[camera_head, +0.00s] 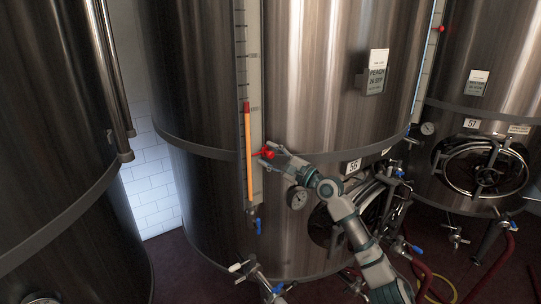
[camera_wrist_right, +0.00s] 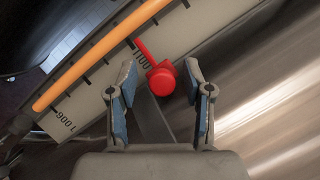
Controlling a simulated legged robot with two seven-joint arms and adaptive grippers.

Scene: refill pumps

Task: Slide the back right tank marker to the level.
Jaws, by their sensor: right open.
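A red marker knob (camera_head: 267,153) with a pointer sits on the scale strip of the middle tank. A vertical gauge tube there holds an orange column (camera_head: 249,160), with a red top (camera_head: 247,107) well above the knob. My right gripper (camera_head: 277,152) is at this knob. In the right wrist view my right gripper (camera_wrist_right: 160,78) is open, with the red knob (camera_wrist_right: 161,79) between its fingertips; contact cannot be told. The pointer lies near the 1100 mark. Another red marker (camera_head: 441,29) shows high on the far right tank's scale. My left gripper is out of view.
The middle tank (camera_head: 310,80) carries a label plate (camera_head: 376,75), a dial gauge (camera_head: 297,198) and a round hatch low down. A blue-handled valve (camera_head: 258,225) is below the gauge tube. A tank (camera_head: 60,130) stands at left. Red hoses lie on the floor at lower right.

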